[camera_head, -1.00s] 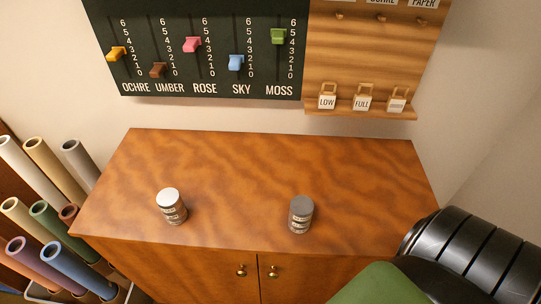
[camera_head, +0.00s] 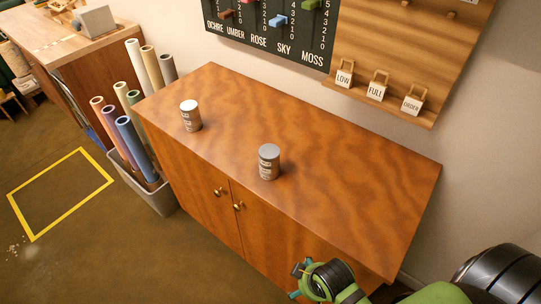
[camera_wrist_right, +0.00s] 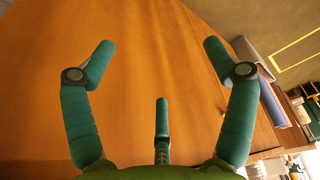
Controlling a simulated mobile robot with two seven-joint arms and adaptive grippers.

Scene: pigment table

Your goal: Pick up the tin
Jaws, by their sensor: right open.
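Two small cylindrical tins stand upright on top of the wooden cabinet (camera_head: 330,160). One tin (camera_head: 190,118) has a pale, white-looking lid and stands farther left. The other tin (camera_head: 269,164) has a grey lid and stands nearer the middle of the front edge. My right gripper (camera_head: 297,283) is at the bottom of the head view, by the cabinet's front, below and apart from both tins. In the right wrist view its teal fingers (camera_wrist_right: 159,70) are spread and empty, with wood behind them. No tin shows there. My left gripper is in no view.
A bin (camera_head: 158,196) of coloured paper rolls stands left of the cabinet. A slider board (camera_head: 270,30) and a wooden rack with tags (camera_head: 400,60) hang on the wall behind. The cabinet top's right half is clear. A yellow square (camera_head: 60,193) marks the floor.

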